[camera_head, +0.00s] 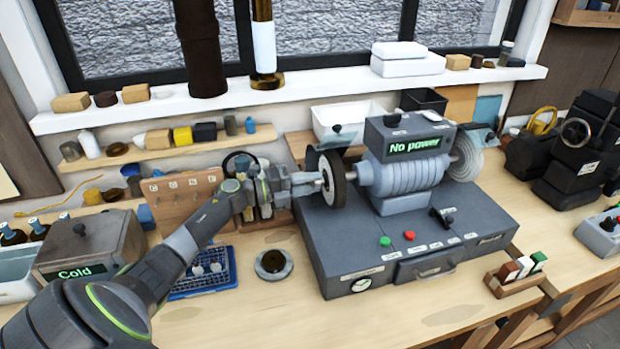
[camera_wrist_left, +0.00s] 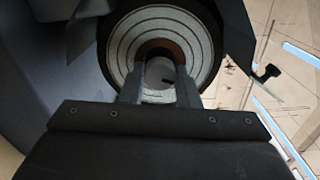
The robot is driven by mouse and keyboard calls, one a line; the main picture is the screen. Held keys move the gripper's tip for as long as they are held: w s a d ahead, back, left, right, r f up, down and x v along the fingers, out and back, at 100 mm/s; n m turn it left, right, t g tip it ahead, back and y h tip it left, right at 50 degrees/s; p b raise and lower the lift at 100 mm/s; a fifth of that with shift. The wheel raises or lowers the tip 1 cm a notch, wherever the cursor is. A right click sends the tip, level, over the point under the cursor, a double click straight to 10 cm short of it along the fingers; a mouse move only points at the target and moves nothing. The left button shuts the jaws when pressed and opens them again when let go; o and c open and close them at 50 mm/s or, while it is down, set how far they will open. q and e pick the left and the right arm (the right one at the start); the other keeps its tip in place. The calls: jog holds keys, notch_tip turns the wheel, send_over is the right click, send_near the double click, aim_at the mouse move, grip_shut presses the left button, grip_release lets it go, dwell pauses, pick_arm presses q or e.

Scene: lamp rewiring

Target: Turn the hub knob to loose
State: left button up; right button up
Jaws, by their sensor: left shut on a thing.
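The grinder-like machine (camera_head: 405,177) stands on a grey box base (camera_head: 400,240) and its display reads "No power". A dark-rimmed wheel (camera_head: 338,178) with a pale face is on its left side. My left gripper (camera_head: 322,181) reaches the centre of this wheel from the left and is shut on the hub knob. In the left wrist view the knob (camera_wrist_left: 160,72) sits between the two fingers, in front of the ringed wheel face (camera_wrist_left: 197,45). The knob is mostly hidden by the fingers in the head view. My right gripper is not in view.
A grey box labelled "Cold" (camera_head: 88,245) and a blue tray (camera_head: 205,280) are at the left. A round dish (camera_head: 273,265) lies before the base. A wooden holder with small blocks (camera_head: 516,277) is at the right. The front table strip is clear.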

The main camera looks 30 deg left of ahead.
pick_arm(q)
jog(key=n+p, duration=0.6)
jog(key=n, duration=0.4)
jog(key=shift+r, duration=0.1)
jog(key=shift+n, duration=0.5)
jog(key=o, duration=1)
